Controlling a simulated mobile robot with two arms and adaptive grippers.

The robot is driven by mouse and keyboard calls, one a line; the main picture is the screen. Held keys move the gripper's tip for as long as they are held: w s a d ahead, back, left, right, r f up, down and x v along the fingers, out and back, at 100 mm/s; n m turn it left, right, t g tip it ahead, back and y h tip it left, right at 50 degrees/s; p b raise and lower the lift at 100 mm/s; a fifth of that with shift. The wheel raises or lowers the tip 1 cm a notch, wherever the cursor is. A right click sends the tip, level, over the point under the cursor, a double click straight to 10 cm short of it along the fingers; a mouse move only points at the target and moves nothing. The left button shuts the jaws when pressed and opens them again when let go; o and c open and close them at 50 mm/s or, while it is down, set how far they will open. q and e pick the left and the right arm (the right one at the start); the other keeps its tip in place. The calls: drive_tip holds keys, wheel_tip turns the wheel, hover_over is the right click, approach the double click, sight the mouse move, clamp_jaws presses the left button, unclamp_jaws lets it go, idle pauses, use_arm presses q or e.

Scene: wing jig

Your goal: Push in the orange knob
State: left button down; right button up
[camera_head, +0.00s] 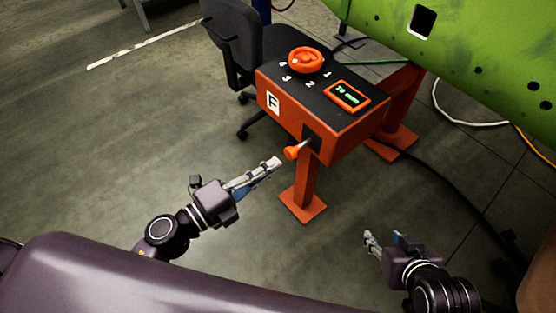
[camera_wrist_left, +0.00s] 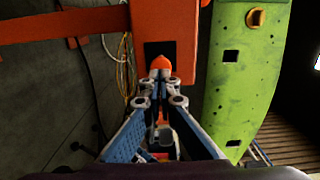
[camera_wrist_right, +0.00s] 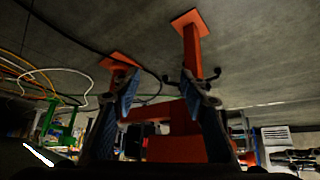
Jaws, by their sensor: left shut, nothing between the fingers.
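The orange knob (camera_head: 291,153) sticks out on a short pale shaft from a dark slot in the front of an orange control box (camera_head: 283,118). In the left wrist view the knob (camera_wrist_left: 161,63) is straight ahead, just beyond the fingertips. My left gripper (camera_head: 276,163) is shut and empty, its tips close to the knob; I cannot tell whether they touch it. My right gripper (camera_head: 383,239) is open and empty, low and to the right of the box. Its fingers stand apart in the right wrist view (camera_wrist_right: 160,90).
The box top carries an orange handwheel (camera_head: 305,60), numbers and a small display (camera_head: 347,95). The box stands on orange legs (camera_head: 305,190). A black chair (camera_head: 235,45) is behind it. A green wing panel (camera_head: 470,55) hangs at upper right. Cables lie on the floor.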

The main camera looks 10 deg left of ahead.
sight(287, 154)
use_arm(q)
drive_tip(key=shift+x, duration=1)
drive_tip(key=shift+w+d, duration=0.2)
use_arm(e)
drive_tip(key=shift+s+d+f, duration=0.15)
drive_tip(key=shift+s+f, duration=0.05)
drive_tip(key=shift+s, duration=0.2)
use_arm(q)
drive_tip(key=p+x, duration=0.1)
drive_tip(key=x, duration=0.2)
drive_tip(key=shift+w+d+p, duration=0.1)
drive_tip(key=shift+w+p, duration=0.1)
drive_tip(key=shift+p, duration=0.2)
drive_tip(key=shift+r, duration=0.1)
use_arm(e)
drive_tip(key=s+d+f+g+h, duration=0.1)
drive_tip(key=s+g, duration=0.3)
drive_tip(key=s, duration=0.4)
drive_tip(key=shift+d+f, duration=0.6)
drive_tip(key=shift+d, duration=0.05)
drive_tip(key=shift+s, duration=0.1)
